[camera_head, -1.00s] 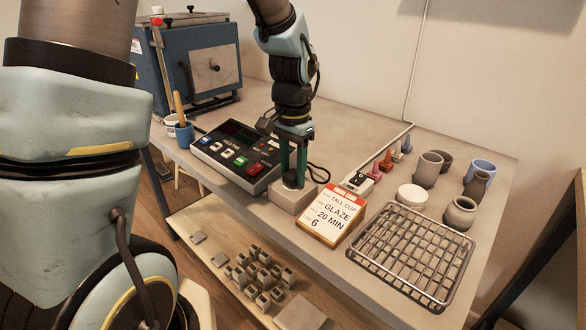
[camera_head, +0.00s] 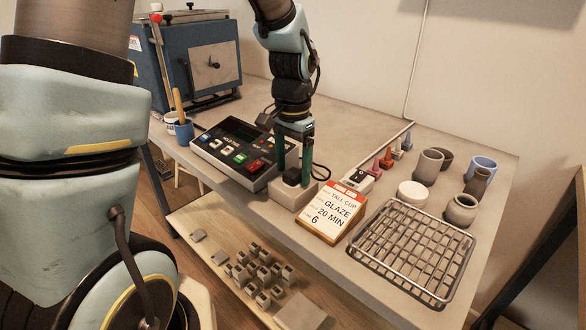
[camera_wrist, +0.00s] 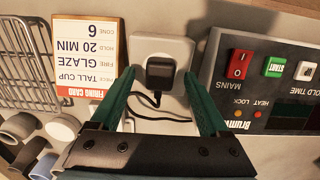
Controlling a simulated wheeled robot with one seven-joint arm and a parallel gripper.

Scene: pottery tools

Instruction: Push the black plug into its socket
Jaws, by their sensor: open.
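The black plug (camera_wrist: 160,73) stands upright at the pale socket block (camera_wrist: 150,46), and its black cord loops off beside it. The plug (camera_head: 292,178) also shows in the head view on top of the socket block (camera_head: 285,195), partly covered by my fingers. How deep its pins sit is hidden. My gripper (camera_head: 294,171) points down over the plug, with its green fingers open. In the wrist view, one finger is on each side of the plug with a gap to it.
The kiln controller (camera_head: 232,150) is left of the socket block. The glaze firing card (camera_head: 335,212) stands close on the right, with a wire rack (camera_head: 412,250) beyond it. A small white switch box (camera_head: 356,180), coloured cones and pots are behind. The table's front edge is close to the block.

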